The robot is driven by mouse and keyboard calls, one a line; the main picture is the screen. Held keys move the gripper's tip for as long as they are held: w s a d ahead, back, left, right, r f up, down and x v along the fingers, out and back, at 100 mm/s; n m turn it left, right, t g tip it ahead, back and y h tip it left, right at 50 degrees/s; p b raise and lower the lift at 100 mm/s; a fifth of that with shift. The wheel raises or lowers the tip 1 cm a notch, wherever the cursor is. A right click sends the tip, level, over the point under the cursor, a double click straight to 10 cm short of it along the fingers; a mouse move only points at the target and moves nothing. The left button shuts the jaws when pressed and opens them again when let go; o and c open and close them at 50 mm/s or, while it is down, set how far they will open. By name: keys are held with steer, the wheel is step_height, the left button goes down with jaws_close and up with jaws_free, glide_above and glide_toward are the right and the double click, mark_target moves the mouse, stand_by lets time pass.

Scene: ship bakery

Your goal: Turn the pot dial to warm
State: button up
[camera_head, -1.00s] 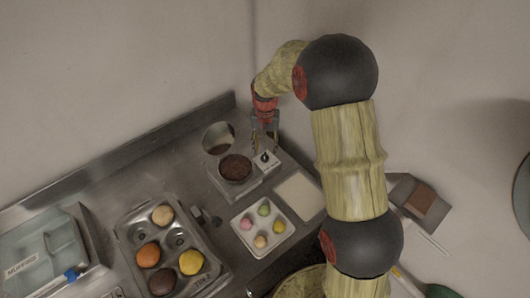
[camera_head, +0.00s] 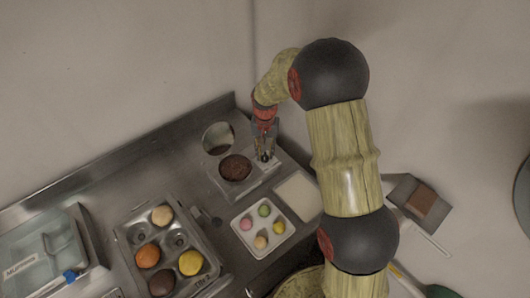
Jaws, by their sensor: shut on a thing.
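The pot (camera_head: 235,168) holds a dark brown filling and sits on a metal base on the counter, with its round lid (camera_head: 218,137) tilted up behind it. The dial is on a small panel (camera_head: 268,168) on the base, to the right of the pot. My gripper (camera_head: 265,157) points down over this panel and is shut on the dial, which the fingers mostly hide. The warm mark and the dial's pointer are too small to read.
A tray of several pastel rounds (camera_head: 244,239) and a pale flat board (camera_head: 299,197) lie close in front and to the right. A metal tin of buns (camera_head: 211,257) and a labelled clear container (camera_head: 40,265) stand left. A wall rises behind.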

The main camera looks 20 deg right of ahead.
jaws_close()
steer(key=shift+n, duration=0.3)
steer(key=n+p, duration=0.1)
steer(key=n, duration=0.3)
steer(key=shift+a+r, duration=0.1)
steer(key=shift+a, duration=0.05)
steer(key=n, duration=0.4)
steer(key=shift+p, duration=0.4)
steer(key=n, duration=0.4)
steer(key=shift+a+n+p, duration=0.15)
steer(key=shift+n+p, duration=0.15)
steer(key=n, duration=0.4)
steer(key=shift+s+n, duration=0.1)
steer(key=shift+n, duration=0.3)
